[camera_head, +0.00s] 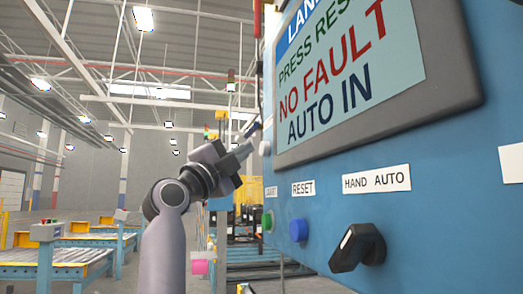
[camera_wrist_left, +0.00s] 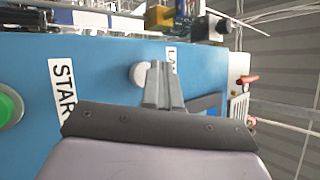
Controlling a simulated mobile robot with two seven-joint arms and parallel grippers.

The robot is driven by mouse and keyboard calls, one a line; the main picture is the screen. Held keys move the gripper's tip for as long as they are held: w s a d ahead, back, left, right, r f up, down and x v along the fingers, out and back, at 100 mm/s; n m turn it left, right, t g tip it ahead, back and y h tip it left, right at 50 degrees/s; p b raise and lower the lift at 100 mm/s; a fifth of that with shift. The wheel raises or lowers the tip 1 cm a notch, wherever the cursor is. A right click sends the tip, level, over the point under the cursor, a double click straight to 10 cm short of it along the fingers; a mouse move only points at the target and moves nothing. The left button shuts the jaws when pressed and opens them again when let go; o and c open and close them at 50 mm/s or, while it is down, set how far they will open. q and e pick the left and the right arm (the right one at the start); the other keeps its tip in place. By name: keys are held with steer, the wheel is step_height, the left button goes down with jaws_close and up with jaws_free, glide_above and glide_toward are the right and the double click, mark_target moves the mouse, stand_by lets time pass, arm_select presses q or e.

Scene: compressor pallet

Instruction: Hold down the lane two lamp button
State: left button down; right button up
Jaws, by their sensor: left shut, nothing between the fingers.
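A blue control panel (camera_head: 430,215) fills the right of the head view. A pale round button (camera_head: 265,148) sits at its left edge, beside the screen. In the left wrist view a pale round button (camera_wrist_left: 138,75) sits next to a partly hidden label starting "LA" (camera_wrist_left: 172,58). My left gripper (camera_head: 248,143) is shut and empty, its fingers pointing up and right towards the panel edge. In the left wrist view its fingertips (camera_wrist_left: 157,68) overlap the button's right side. I cannot tell whether they touch it. My right gripper is not in view.
The screen (camera_head: 350,75) reads "NO FAULT". Below it are a green button (camera_head: 267,221), a blue button (camera_head: 298,230) and a black selector (camera_head: 357,247) under "HAND AUTO". Conveyors (camera_head: 60,262) stand at the lower left. A stack light (camera_head: 231,80) shows behind.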

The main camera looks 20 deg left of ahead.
arm_select(q)
steer(key=shift+a, duration=0.1)
steer(key=s+a, duration=0.1)
steer(key=a, duration=0.1)
steer(key=s+a+b, duration=0.1)
steer(key=s+a, duration=0.1)
stand_by(0.3)
stand_by(0.7)
